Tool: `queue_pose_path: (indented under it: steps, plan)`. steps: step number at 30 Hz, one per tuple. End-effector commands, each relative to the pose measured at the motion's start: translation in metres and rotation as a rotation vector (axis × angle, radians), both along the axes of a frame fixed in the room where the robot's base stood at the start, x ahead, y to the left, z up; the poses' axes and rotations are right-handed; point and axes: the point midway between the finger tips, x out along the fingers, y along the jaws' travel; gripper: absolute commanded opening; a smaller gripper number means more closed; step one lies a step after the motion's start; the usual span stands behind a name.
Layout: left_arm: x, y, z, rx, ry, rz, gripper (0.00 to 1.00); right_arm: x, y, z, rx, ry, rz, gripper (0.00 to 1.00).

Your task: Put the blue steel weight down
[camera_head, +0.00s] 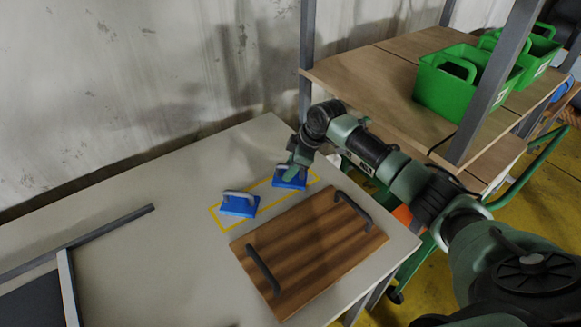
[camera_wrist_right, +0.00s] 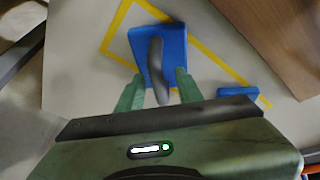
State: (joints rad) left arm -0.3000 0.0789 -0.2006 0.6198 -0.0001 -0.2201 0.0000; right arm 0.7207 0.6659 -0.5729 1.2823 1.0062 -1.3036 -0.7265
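Two blue steel weights with grey handles are on the pale table. The right-hand weight (camera_head: 290,181) is at the far right end of the yellow outline, below my right gripper (camera_head: 295,170). In the right wrist view this weight (camera_wrist_right: 140,45) appears flat on the table inside the yellow lines. Its grey handle lies between the fingers of my right gripper (camera_wrist_right: 159,83), with a gap on each side, so the gripper looks open. The other weight (camera_head: 238,206) stands to the left inside the outline; its edge shows in the wrist view (camera_wrist_right: 236,92). My left gripper is out of view.
A striped wooden board (camera_head: 315,245) with two dark handles lies in front of the outline. A grey metal frame (camera_head: 75,245) is at the left. A wooden shelf (camera_head: 375,85) with green caddies (camera_head: 462,85) stands at the right. The table's back left is clear.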

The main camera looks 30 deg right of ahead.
Motion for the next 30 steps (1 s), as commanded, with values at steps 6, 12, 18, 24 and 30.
queue_pose_path:
  steps: [6, 12, 18, 24, 30]
  plan:
    - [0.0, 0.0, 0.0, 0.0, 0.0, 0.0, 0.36, -0.002, -0.002, 0.009, 0.0, -0.002, -0.001, 0.36]
    - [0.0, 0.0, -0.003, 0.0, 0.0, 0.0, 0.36, -0.014, -0.012, 0.043, -0.002, -0.004, 0.0, 0.36]
    - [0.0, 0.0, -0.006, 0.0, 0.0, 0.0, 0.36, -0.028, -0.021, 0.082, -0.002, -0.003, 0.0, 0.36]
    - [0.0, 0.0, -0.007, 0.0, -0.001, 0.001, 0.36, -0.037, -0.027, 0.106, 0.0, -0.002, -0.001, 0.36]
    - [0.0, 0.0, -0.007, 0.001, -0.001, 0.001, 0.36, -0.04, -0.028, 0.113, 0.001, 0.001, 0.0, 0.36]
